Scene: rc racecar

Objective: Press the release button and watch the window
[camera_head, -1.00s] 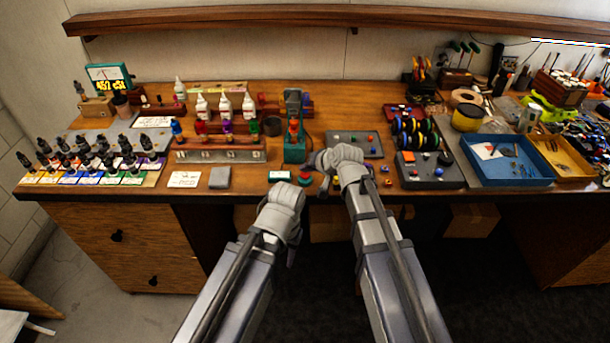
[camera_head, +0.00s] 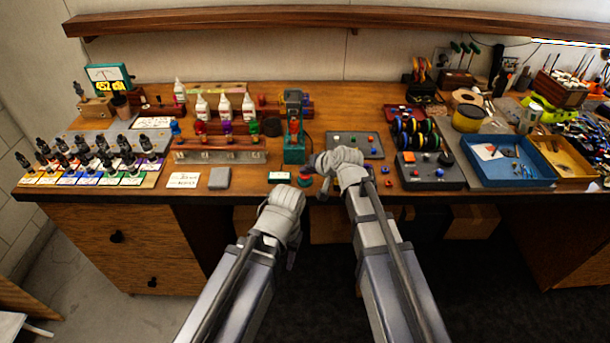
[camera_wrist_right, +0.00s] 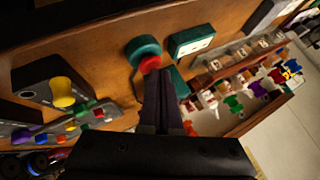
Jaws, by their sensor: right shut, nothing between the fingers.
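The release button is a red cap on a round green base (camera_wrist_right: 146,53). In the head view the base (camera_head: 304,181) sits near the bench's front edge. A small green box with a pale window (camera_wrist_right: 193,40) lies beside it, and it also shows in the head view (camera_head: 279,177). My right gripper (camera_wrist_right: 153,78) is shut and empty, its fingertips right at the red cap. I cannot tell whether they touch it. In the head view the right gripper (camera_head: 318,177) is just right of the button. My left gripper (camera_head: 289,255) hangs in front of the bench edge, its fingers mostly hidden.
A green press-like device (camera_head: 294,148) stands behind the button. A grey tray (camera_head: 344,151) with small coloured parts and a grey box with knobs (camera_head: 450,178) are to the right. A grey block (camera_head: 219,178) and a white card (camera_head: 184,180) lie to the left.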

